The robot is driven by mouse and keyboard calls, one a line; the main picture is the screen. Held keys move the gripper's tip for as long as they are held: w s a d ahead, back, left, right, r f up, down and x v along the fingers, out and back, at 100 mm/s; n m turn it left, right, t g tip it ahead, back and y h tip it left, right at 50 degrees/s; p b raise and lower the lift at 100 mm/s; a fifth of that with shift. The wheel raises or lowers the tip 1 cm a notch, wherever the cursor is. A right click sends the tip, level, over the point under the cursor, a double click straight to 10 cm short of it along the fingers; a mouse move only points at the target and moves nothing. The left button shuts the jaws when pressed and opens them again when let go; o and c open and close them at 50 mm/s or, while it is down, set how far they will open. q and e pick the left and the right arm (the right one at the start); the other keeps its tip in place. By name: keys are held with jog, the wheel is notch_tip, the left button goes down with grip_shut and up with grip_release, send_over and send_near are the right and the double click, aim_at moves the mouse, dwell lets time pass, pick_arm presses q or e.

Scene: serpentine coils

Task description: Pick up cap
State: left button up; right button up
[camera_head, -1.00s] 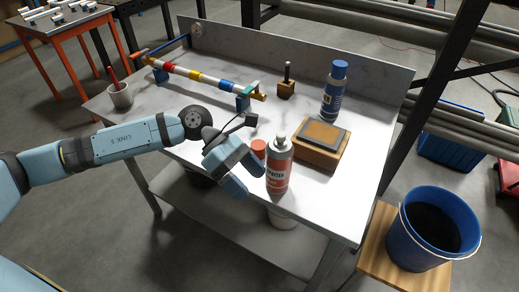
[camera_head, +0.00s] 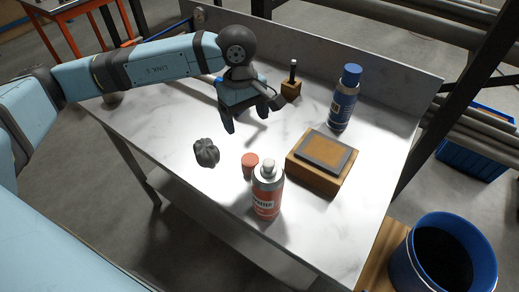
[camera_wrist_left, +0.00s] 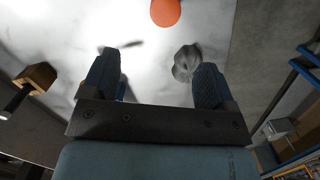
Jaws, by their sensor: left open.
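The cap (camera_head: 250,163) is a small orange-red cylinder on the white bench, just beside a red-and-grey spray can (camera_head: 266,192). In the left wrist view the cap (camera_wrist_left: 166,11) shows as an orange disc at the top edge, partly cut off. My left gripper (camera_head: 246,119) is open and empty, fingers pointing down, behind the cap and apart from it. Its two fingers (camera_wrist_left: 156,62) stand wide apart in the left wrist view. My right gripper is not in view.
A dark grey lobed knob (camera_head: 206,152) lies left of the cap; it also shows by a finger in the wrist view (camera_wrist_left: 186,62). A wooden block with a dark-edged pad (camera_head: 318,176) stands right. A blue can (camera_head: 343,98) and wooden stand (camera_head: 291,90) are behind. A blue bucket (camera_head: 400,262) stands lower right.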

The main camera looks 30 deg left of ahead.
pick_arm(q)
send_over(250, 159)
jog(key=a, duration=0.1)
notch_tip(250, 159, down, 6)
jog(key=shift+w+r, duration=0.15)
jog(key=shift+r, duration=0.1)
notch_tip(250, 159, down, 2)
jog(key=shift+w+f, duration=0.1)
jog(key=shift+d+f+p, duration=0.1)
jog(key=shift+f+p, duration=0.2)
jog(key=shift+d+f, duration=0.1)
jog(key=shift+f, duration=0.3)
jog(key=f, duration=0.4)
jog(key=shift+s+d+p, duration=0.3)
jog(key=shift+p, duration=0.05)
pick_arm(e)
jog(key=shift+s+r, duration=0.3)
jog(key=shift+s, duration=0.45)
pick_arm(q)
jog(key=c, duration=1)
